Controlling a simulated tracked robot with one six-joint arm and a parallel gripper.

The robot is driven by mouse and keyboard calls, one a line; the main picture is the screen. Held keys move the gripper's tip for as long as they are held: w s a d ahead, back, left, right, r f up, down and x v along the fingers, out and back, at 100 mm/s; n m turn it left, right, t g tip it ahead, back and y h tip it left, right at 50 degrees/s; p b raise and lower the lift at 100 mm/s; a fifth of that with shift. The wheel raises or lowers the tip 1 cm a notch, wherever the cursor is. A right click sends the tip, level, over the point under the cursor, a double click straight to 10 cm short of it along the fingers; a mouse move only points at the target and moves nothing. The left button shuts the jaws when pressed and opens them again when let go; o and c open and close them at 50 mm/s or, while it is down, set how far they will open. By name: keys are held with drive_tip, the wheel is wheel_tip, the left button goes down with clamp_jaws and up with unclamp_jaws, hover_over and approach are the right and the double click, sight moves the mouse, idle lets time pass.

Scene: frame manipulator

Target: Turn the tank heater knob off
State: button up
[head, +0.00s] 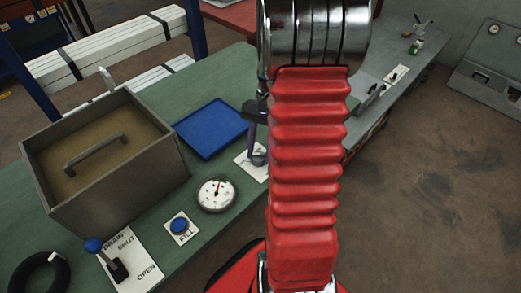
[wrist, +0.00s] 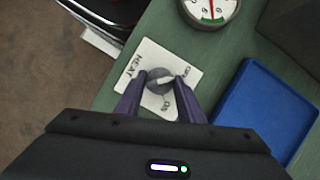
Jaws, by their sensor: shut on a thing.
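The heater knob (wrist: 159,82) is a round grey knob on a white plate (wrist: 146,61) marked HEAT, OFF and ON. A pale line on the knob runs sideways and slightly up, its right end toward the OFF mark. My gripper (wrist: 160,84) is shut on the knob, with one dark purple finger on each side. In the head view the plate (head: 245,165) is partly hidden behind my red arm, and my gripper (head: 257,150) reaches down to the knob there.
A pressure gauge (head: 216,194), a blue FILL button (head: 180,226) and a blue-handled drain lever (head: 93,245) are on the green bench. A blue tray (head: 210,128) lies behind.

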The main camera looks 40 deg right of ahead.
idle(0.3)
drive_tip(key=o, duration=1.1)
drive_tip(key=shift+c, duration=0.2)
drive_tip(key=v, duration=1.3)
drive_tip(key=shift+r, duration=0.4)
drive_tip(key=shift+w+d, duration=0.1)
